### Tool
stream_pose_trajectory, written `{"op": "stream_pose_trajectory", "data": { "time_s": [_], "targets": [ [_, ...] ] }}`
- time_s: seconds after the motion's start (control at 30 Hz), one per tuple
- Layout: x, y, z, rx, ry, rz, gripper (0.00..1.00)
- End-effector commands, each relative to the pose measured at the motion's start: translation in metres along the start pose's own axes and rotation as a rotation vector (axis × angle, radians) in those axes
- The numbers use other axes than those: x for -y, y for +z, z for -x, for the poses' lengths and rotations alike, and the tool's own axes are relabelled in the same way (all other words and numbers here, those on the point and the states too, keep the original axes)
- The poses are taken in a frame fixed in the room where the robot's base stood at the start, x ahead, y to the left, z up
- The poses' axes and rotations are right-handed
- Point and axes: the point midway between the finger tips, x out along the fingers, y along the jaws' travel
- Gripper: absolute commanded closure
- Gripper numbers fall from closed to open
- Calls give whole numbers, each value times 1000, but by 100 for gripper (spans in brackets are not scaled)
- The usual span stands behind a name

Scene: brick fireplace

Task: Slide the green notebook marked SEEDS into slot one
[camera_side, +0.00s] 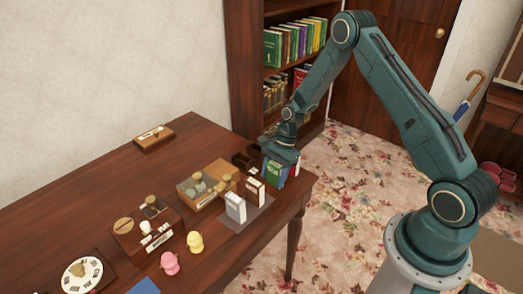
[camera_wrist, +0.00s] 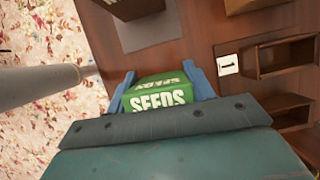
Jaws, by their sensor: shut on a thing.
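The green notebook (camera_wrist: 160,92), with SEEDS in white letters, is between the two blue fingers of my gripper (camera_wrist: 161,88) in the wrist view. My gripper is shut on it. In the side view the green notebook (camera_side: 273,173) hangs below my gripper (camera_side: 281,160) near the table's right end. A dark wooden slotted rack (camera_wrist: 283,60) lies to the right in the wrist view, with a white tag (camera_wrist: 228,64) marked 1 beside one compartment. The notebook is apart from the rack. The rack (camera_side: 243,160) is partly hidden behind the notebook in the side view. The notebook's lower end is hidden.
Pink (camera_side: 170,263) and yellow (camera_side: 195,242) figures stand nearer. The table's back left is mostly clear.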

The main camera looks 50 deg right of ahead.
Motion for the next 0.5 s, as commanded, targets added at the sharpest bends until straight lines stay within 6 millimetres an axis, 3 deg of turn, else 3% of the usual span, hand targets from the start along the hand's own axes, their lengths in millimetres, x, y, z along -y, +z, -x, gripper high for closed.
{"op": "stream_pose_trajectory", "data": {
  "time_s": [0.27,0.5],
  "targets": [
    [0,1,2,0,-1,0,71],
    [1,6,16,0,-3,2,71]
  ]
}}
